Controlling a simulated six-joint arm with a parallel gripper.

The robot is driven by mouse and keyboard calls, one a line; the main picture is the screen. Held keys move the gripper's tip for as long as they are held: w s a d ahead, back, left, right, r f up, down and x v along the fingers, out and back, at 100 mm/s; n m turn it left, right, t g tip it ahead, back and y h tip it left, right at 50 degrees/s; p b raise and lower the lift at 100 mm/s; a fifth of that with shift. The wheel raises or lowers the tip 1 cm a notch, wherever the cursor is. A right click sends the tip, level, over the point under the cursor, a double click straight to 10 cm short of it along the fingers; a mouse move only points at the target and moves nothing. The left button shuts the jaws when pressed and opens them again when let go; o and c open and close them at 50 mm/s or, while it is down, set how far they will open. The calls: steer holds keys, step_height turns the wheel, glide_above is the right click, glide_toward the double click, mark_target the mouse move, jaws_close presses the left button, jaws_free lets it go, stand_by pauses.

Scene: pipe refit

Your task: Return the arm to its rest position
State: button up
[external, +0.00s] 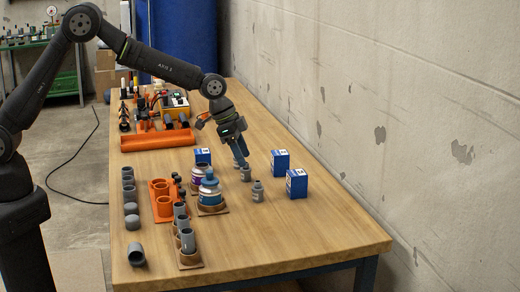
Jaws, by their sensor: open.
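My gripper (241,159) is over the middle of the wooden table (310,235), pointing down and a little to the right. It is open. A small grey pipe fitting (245,174) stands upright right by the fingertips; I cannot tell whether they touch it. A second grey fitting (257,192) stands upright a little nearer the camera, apart from the gripper. My arm reaches in from the left, raised above the table.
Blue-and-white boxes (296,184) stand right of the gripper. Capped bottles (209,193), an orange holder (162,205) and grey pipe pieces (128,184) fill the left. An orange tray (158,140) and tools lie farther back. A wall (400,110) borders the right.

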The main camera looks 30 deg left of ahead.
mark_target(259, 182)
steer(key=x, duration=1.2)
steer(key=shift+f, duration=0.35)
steer(key=shift+r, duration=1.95)
